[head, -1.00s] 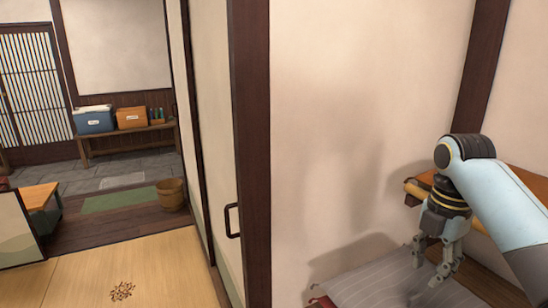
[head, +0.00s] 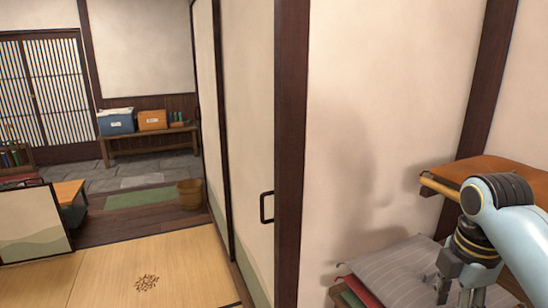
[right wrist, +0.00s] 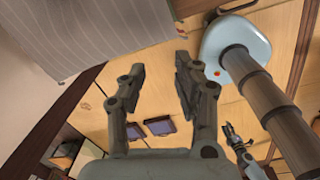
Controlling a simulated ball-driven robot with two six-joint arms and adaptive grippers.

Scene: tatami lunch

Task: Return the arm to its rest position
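My right arm comes in from the right edge of the head view. Its right gripper (head: 456,290) hangs down just in front of a grey striped cushion (head: 390,262), with its fingertips at the bottom edge. In the right wrist view the two fingers of this gripper (right wrist: 160,68) stand well apart with nothing between them, so it is open and empty. What looks like my left gripper (right wrist: 240,150) shows small in the right wrist view. Its fingers are too small to read. The left arm is not in the head view.
A wooden shelf with an orange-brown top (head: 500,172) is beside the right arm, against the wall. A dark post (head: 291,150) and sliding door (head: 249,150) stand in the middle. Tatami (head: 180,270) lies open at left. A bench (head: 150,143) holds blue and orange boxes beyond.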

